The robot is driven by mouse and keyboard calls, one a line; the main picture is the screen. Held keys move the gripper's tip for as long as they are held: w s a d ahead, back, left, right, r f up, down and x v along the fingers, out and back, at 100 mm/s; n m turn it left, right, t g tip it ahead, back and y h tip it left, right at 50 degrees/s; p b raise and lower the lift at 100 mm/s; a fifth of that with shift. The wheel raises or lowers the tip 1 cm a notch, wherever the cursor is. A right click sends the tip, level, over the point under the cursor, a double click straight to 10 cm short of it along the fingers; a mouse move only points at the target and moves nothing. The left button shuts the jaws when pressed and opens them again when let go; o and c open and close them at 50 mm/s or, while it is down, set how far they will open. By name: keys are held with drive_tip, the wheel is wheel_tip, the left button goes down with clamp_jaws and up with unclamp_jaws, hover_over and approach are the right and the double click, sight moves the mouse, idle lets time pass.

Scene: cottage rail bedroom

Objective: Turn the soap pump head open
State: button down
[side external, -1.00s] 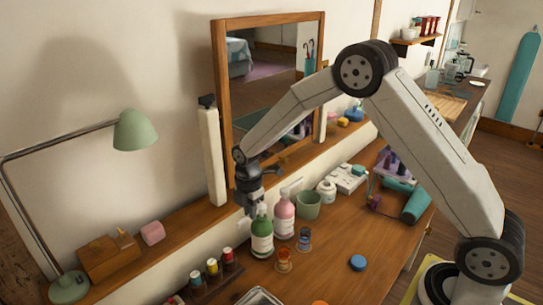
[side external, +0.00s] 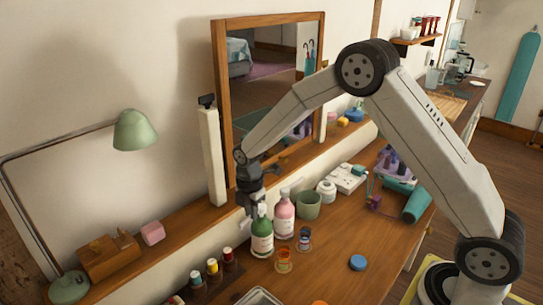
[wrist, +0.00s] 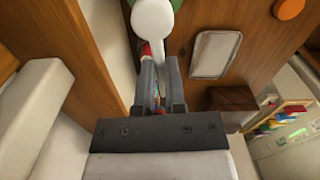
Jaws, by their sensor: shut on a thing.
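The green soap bottle (side external: 262,238) stands upright on the wooden counter, with a pale label. Its white pump head (side external: 246,223) sits at the top, partly hidden by my gripper (side external: 257,207). In the wrist view the white pump head (wrist: 152,18) shows as a rounded piece beyond the fingertips, with slivers of green bottle (wrist: 176,4) behind it. My gripper (wrist: 160,62) points down and is shut on the pump head from above. The exact contact between the fingers is hard to make out.
A pink pump bottle (side external: 284,217) stands close to the right of the green one. A green cup (side external: 308,205), small jars (side external: 284,262) and a rack of small bottles (side external: 212,278) are nearby. The framed mirror (side external: 222,95) and wooden ledge (side external: 190,215) rise behind.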

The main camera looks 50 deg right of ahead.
drive_tip(key=shift+s+d+n, duration=0.55)
drive_tip(key=shift+s+n, duration=0.05)
drive_tip(key=shift+n, duration=1.75)
drive_tip(key=shift+s+d+n, duration=0.5)
drive_tip(key=shift+s+n, duration=0.05)
drive_tip(key=shift+n, duration=1.75)
drive_tip(key=shift+s+d+n, duration=0.55)
drive_tip(key=shift+s+n, duration=0.05)
drive_tip(key=shift+n, duration=1.75)
drive_tip(key=c, duration=0.7)
unclamp_jaws()
drive_tip(key=shift+r, duration=0.15)
drive_tip(key=shift+r, duration=3.75)
